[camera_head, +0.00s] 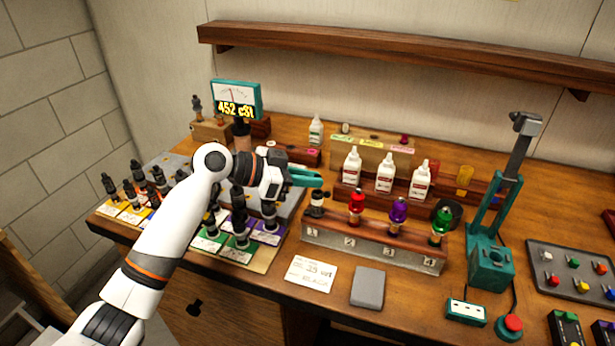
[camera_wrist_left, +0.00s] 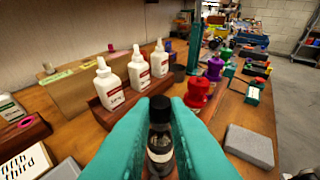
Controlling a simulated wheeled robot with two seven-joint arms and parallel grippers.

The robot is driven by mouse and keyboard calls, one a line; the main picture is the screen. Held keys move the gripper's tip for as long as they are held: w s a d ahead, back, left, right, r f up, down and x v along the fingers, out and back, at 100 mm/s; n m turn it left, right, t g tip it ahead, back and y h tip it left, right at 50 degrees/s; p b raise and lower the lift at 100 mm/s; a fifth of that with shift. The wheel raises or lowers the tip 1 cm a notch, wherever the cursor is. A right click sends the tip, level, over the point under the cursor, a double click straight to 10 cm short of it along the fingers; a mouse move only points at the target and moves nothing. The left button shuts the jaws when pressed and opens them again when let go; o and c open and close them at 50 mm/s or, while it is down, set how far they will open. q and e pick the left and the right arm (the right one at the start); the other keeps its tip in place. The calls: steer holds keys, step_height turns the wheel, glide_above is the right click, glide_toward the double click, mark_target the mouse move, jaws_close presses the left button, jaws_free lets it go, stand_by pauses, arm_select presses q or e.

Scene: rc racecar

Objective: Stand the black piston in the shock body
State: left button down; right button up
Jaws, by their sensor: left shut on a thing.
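My left gripper (camera_head: 317,180) reaches in from the left over the left end of the numbered wooden rack, its teal fingers closed. In the left wrist view the fingers (camera_wrist_left: 160,128) press on a dark upright piece with a black top, which I take for the black piston (camera_wrist_left: 160,104). A black-and-pale piece (camera_head: 317,204) stands at slot 1, just under the fingertips; it looks like the shock body. Whether the piston is inside it or above it, I cannot tell. My right gripper is not in view.
Red (camera_head: 356,208), purple (camera_head: 398,216) and green (camera_head: 441,224) shocks stand in the rack (camera_head: 372,251). White bottles (camera_head: 385,174) stand behind. A grey block (camera_head: 368,287) and a paper card (camera_head: 310,274) lie in front. A teal press (camera_head: 490,262) stands right.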

arm_select(q)
steer(key=shift+f+b, duration=0.9)
steer(key=shift+f, duration=0.4)
steer(key=c, duration=1.3)
jaws_free()
steer(key=shift+c, duration=0.2)
steer(key=b+v, duration=0.2)
steer(key=v, duration=1)
steer(key=shift+f, duration=0.1)
steer(key=shift+a, duration=0.1)
